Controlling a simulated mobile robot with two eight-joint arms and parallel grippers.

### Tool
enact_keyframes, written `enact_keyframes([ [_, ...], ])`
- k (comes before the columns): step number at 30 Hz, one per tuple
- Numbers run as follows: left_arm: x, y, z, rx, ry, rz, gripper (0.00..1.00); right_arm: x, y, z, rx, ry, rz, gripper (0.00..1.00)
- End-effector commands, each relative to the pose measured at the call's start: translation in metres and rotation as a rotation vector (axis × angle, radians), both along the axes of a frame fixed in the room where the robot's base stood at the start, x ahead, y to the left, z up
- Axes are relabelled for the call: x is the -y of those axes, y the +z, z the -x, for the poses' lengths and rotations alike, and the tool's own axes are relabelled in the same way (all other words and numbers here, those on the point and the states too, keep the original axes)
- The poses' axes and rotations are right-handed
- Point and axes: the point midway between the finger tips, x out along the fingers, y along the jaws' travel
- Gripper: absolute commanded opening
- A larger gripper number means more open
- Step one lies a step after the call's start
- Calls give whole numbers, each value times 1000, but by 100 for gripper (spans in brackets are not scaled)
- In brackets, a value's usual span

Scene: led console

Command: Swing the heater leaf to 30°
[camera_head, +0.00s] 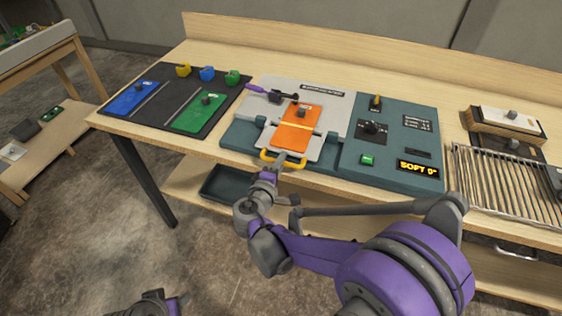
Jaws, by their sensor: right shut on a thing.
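The console (420,120) is a teal and grey unit on the wooden bench. A pale plate on it carries an orange panel (295,138) with a dark knob, and a yellow handle (266,160) sticks out at its near edge. I take this plate to be the heater leaf; it looks flat. The display (417,168) reads "SOFT 0°". My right gripper (284,160) is shut on the yellow handle, and its fingers partly hide the handle. A dark part of mine at the bottom edge is probably my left gripper (158,303); its jaws cannot be made out.
A dark mat (222,77) at the left holds a blue panel (132,99), a green panel (198,113) and small coloured blocks. A purple-handled toggle (256,88) lies behind the orange panel. A wire rack (505,185) stands at the right. A lower shelf holds a dark tray (225,186).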

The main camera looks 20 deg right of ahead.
Motion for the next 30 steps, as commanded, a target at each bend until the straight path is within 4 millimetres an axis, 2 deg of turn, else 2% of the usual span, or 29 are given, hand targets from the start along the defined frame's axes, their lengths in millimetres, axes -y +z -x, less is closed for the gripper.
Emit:
enact_keyframes([
  [8, 0, 9, -2, 4, 0, 0, 65, 0, 8, 0, -27, 0, -18, 0],
  [21, 0, 65, -20, 37, 0, 0, 65, 3, 53, -4, -248, -2, -172, 0],
  [26, 0, 77, -24, 46, 0, 0, 65, 5, 64, -7, -329, -2, -226, 0],
  [30, 0, 82, -26, 50, 0, 0, 65, 6, 70, -9, -325, 0, -219, 0],
])
